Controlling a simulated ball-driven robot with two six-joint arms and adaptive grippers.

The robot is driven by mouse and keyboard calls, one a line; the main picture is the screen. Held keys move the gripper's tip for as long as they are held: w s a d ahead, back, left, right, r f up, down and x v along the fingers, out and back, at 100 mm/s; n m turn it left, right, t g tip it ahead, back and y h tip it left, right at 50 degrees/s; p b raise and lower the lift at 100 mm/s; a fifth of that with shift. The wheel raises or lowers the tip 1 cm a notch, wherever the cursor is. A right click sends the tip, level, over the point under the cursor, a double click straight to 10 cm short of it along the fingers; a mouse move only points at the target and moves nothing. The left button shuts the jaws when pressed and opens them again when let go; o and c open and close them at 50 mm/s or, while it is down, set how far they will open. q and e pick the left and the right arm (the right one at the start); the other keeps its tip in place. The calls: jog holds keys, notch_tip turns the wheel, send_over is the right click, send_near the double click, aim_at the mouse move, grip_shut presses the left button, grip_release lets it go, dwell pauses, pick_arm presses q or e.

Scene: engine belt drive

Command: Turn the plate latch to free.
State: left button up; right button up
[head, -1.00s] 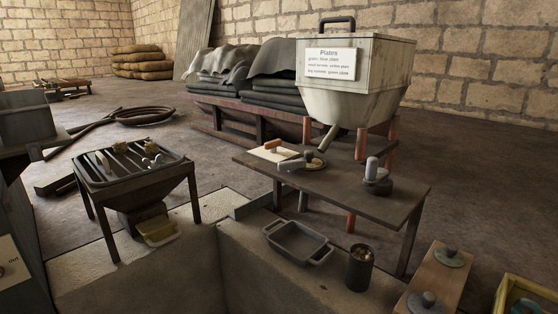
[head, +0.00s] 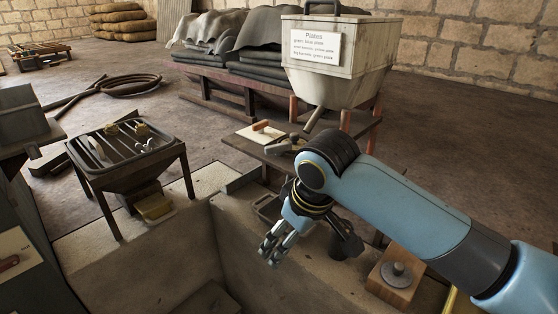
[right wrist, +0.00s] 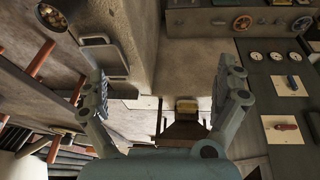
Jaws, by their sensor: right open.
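No label in these views reads as the plate latch. An orange handle (head: 262,126) sits on a pale panel on the low table, below the chute of the Plates hopper (head: 342,60). Another pale panel with a reddish handle (head: 9,263) is at the lower left edge; in the right wrist view a red handle (right wrist: 286,127) and a blue handle (right wrist: 292,82) show on pale panels. My right gripper (head: 274,249) is open and empty, above the pit-like stone area. Its spread fingers (right wrist: 164,82) also show in the right wrist view. My left gripper is out of view.
The low table (head: 236,142) is partly hidden by my right arm. A slatted tray stand (head: 127,160) stands at the left. A wooden block with a round grey weight (head: 397,273) is at the lower right. Gauges (right wrist: 280,56) and valve wheels line the cabinet in the wrist view.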

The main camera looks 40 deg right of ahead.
jog(key=w+d+r+m, duration=0.1)
jog(key=w+d+r, duration=0.6)
jog(key=w, duration=0.4)
jog(key=m, duration=0.3)
send_near(279, 145)
jog(key=shift+t, duration=0.4)
jog(key=x, duration=0.9)
jog(key=shift+s+f, duration=0.2)
jog(key=c, duration=1.2)
jog(key=shift+p, duration=0.3)
